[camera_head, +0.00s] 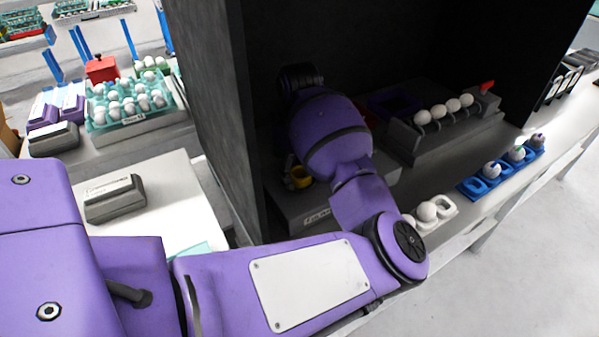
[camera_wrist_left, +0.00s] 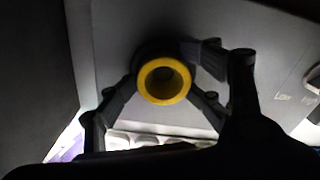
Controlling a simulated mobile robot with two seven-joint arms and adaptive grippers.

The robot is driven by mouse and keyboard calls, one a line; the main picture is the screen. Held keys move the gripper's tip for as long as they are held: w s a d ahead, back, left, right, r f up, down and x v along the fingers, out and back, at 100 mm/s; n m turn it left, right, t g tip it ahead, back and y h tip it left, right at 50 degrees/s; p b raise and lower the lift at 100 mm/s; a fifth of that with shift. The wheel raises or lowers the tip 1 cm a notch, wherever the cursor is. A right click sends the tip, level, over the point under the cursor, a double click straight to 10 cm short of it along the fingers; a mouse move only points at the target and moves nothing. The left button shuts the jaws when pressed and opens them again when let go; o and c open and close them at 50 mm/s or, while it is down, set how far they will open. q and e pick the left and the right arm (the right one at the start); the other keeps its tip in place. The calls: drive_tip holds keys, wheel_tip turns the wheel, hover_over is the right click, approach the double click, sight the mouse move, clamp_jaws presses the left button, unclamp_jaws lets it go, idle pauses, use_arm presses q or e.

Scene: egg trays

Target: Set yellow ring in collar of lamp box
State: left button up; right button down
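The yellow ring (camera_head: 301,178) shows beside my left wrist in the head view, inside the dark booth. In the left wrist view the yellow ring (camera_wrist_left: 151,92) faces the camera, with my left gripper's (camera_wrist_left: 163,85) dark fingers meeting it from both sides. A dark round part, perhaps the collar, shows behind the ring's upper edge; whether the ring sits in it or in front of it I cannot tell. The grey lamp box (camera_head: 290,212) is below my left wrist, and its face (camera_wrist_left: 265,70) with lettering fills the wrist view's background. My right gripper is not in view.
The booth's dark wall (camera_head: 208,95) stands close to my left arm. A grey rack (camera_head: 425,147) with several white eggs is at the right inside. Blue egg holders (camera_head: 478,187) line the front edge. A teal egg tray (camera_head: 98,124) stands on the left table.

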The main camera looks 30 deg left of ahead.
use_arm(q)
drive_tip(key=shift+s+f, duration=0.2)
drive_tip(key=shift+f, duration=0.05)
wheel_tip(320, 180, up, 14)
drive_tip(key=shift+w+f+p, duration=0.15)
drive_tip(key=shift+p, duration=0.25)
drive_tip(key=shift+a, duration=0.1)
